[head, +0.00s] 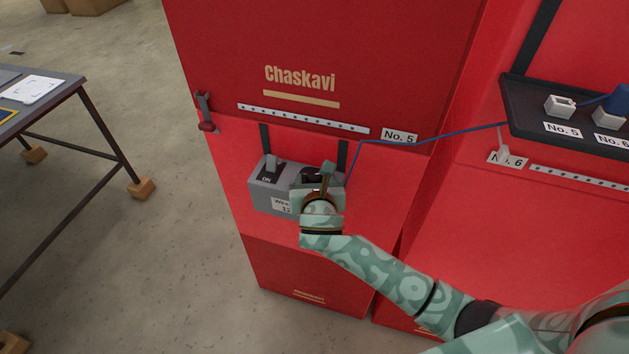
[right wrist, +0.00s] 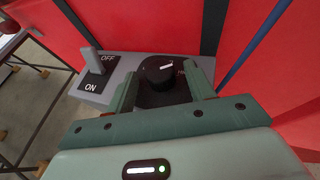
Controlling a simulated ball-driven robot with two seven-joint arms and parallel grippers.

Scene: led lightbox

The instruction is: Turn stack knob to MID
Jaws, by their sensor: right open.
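The stack knob (right wrist: 160,74) is black and round with a white pointer mark, on the top of a grey control box (head: 262,196). In the right wrist view its pointer points up and to the right; a partly hidden label starting with "H" shows to its right. Other position labels are hidden or too small to read. My right gripper (right wrist: 162,84) is open, with one finger on each side of the knob; I cannot tell whether they touch it. In the head view my right gripper (head: 322,180) covers most of the knob. My left gripper is not in view.
A grey toggle switch (right wrist: 91,59) with ON and OFF labels stands left of the knob. The box is on a red cabinet (head: 375,215) marked No. 5. A blue cable (head: 430,138) runs from beside the box to a dark shelf (head: 520,110) at right. A table (head: 60,85) stands left.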

